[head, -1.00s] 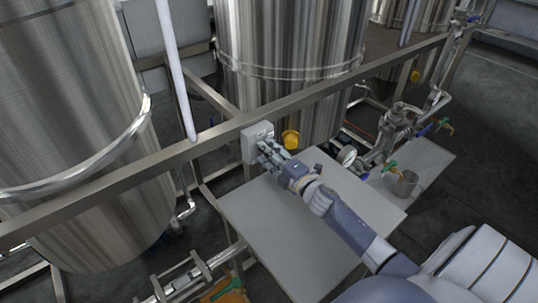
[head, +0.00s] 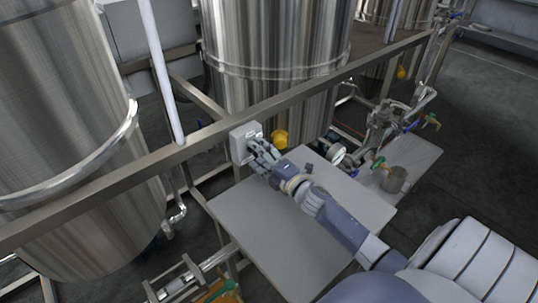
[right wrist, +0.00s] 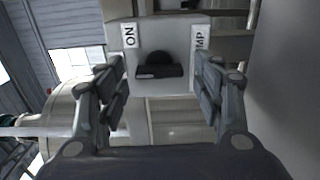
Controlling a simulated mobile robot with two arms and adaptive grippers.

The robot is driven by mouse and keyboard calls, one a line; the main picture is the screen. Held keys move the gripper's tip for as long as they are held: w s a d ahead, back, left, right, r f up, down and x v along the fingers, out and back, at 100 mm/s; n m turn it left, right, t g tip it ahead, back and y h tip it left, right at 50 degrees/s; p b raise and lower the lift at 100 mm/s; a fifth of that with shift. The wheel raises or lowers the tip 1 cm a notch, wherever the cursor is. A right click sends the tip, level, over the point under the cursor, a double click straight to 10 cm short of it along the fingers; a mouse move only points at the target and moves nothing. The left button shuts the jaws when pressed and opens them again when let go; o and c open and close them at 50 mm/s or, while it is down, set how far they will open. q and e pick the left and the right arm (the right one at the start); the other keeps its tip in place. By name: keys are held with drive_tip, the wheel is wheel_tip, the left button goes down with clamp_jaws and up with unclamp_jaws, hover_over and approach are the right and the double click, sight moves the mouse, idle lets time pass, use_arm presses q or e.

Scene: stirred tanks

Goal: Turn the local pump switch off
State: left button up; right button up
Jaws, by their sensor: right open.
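The local pump switch is a pale box (head: 240,138) on the metal rail in the head view. In the right wrist view its dark knob (right wrist: 160,66) sits between labels reading "ON" and, partly hidden, "MP". My right gripper (head: 256,150) is at the box's front in the head view. In the right wrist view its fingers (right wrist: 165,90) are open, one on each side of the knob, with gaps to it. Whether the fingers touch the box cannot be told. My left gripper is not in view.
A grey table plate (head: 300,215) lies below my right arm. Large steel tanks (head: 275,60) stand behind the rail (head: 160,160). A yellow knob (head: 280,139) is just right of the box. Pipes, a gauge (head: 336,154) and a metal cup (head: 395,179) are at the right.

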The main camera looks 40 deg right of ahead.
drive_tip(key=s, duration=1.1)
drive_tip(key=shift+s+d, duration=0.3)
drive_tip(key=shift+d, duration=0.1)
drive_tip(key=shift+r, duration=0.1)
